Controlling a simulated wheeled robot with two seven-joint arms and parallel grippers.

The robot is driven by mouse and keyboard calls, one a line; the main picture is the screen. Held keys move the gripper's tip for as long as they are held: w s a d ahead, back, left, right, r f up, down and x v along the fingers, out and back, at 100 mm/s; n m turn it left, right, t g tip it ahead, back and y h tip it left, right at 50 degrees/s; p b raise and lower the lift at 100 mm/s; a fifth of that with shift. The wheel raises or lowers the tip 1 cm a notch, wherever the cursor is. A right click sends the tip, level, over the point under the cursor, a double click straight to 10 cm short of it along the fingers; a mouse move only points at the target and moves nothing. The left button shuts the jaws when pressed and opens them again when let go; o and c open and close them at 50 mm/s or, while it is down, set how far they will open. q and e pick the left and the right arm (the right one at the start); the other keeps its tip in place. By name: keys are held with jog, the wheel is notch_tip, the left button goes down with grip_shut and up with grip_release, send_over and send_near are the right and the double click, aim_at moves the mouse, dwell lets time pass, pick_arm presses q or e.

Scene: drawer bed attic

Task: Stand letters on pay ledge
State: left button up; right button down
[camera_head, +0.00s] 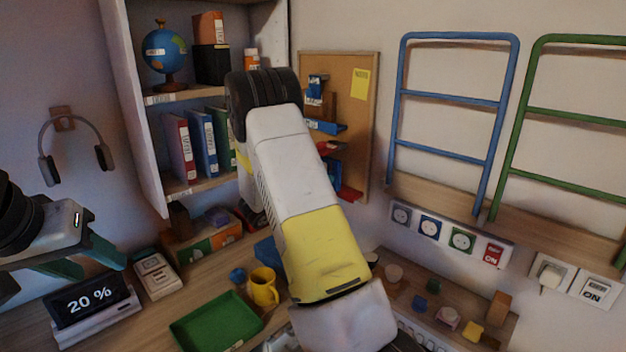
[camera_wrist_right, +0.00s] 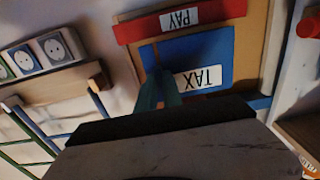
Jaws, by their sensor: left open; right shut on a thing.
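My right gripper (camera_wrist_right: 160,92) has its teal fingers shut on a blue letter (camera_wrist_right: 222,55) with a white TAX label, in the right wrist view. That picture is upside down. The letter's edge lies right by the red pay ledge (camera_wrist_right: 150,25) with its PAY label; I cannot tell whether it rests on it. In the head view my right arm hides this gripper; a blue piece (camera_head: 333,172) shows just above the lowest red ledge (camera_head: 351,192). Another blue item with a pale label (camera_head: 315,90) stands higher on the board. My left gripper (camera_head: 92,258) is open and empty at the far left.
The cork board (camera_head: 352,120) also carries a blue ledge (camera_head: 326,127). The shelf unit (camera_head: 150,160) stands left of it, blue and green ladder frames right. The desk holds a green tray (camera_head: 215,322), a yellow mug (camera_head: 263,287) and a 20 % display (camera_head: 95,297).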

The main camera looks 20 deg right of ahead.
aim_at(336, 179)
jog(key=shift+x, duration=1)
jog(key=x, duration=0.4)
jog(key=shift+d, duration=0.15)
jog(key=shift+f, duration=0.65)
jog(key=shift+a, duration=0.2)
jog(key=shift+f, duration=0.15)
jog(key=c, duration=1.5)
grip_release()
jog(key=shift+f, duration=0.1)
